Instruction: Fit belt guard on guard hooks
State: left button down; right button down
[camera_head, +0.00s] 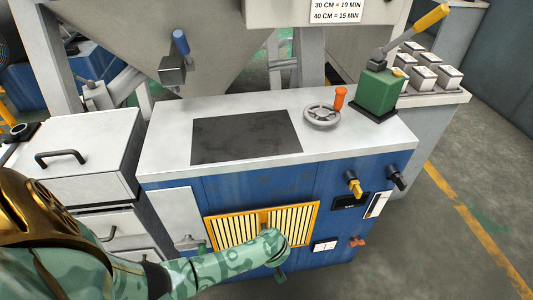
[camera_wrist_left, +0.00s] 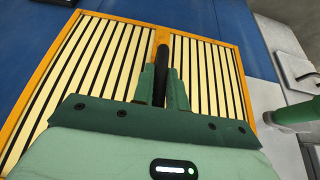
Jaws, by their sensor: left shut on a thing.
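The belt guard (camera_head: 237,225) is an orange-framed panel with pale and dark upright slats. It is in front of the blue front of the machine, below the worktop, and fills much of the left wrist view (camera_wrist_left: 105,60). My left gripper (camera_wrist_left: 160,78) is shut on the black bar handle (camera_wrist_left: 160,62) at the guard's middle. In the head view my left gripper (camera_head: 267,232) and forearm cover the guard's lower right part. No guard hooks can be made out. I cannot tell whether the guard touches the machine. My right gripper is not in view.
The machine's top (camera_head: 160,142) carries a handwheel (camera_head: 322,116) and a green lever box (camera_head: 378,92). Yellow and black knobs (camera_head: 354,187) stick out right of the guard. A white drawer cabinet (camera_head: 85,160) stands at left. The floor at right is clear.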

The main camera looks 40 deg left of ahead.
pick_arm(q)
jog(key=shift+f, duration=0.4)
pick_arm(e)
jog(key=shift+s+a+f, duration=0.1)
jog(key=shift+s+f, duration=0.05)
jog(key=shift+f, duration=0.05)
pick_arm(q)
jog(key=c, duration=1.3)
grip_release()
jog(key=shift+s+d+r, duration=0.1)
jog(key=shift+d+r, duration=0.05)
jog(key=shift+r, duration=0.5)
jog(key=p+v, duration=0.9)
jog(key=v, duration=0.6)
jog(key=shift+s+d+p, duration=0.15)
jog(key=shift+p, duration=0.15)
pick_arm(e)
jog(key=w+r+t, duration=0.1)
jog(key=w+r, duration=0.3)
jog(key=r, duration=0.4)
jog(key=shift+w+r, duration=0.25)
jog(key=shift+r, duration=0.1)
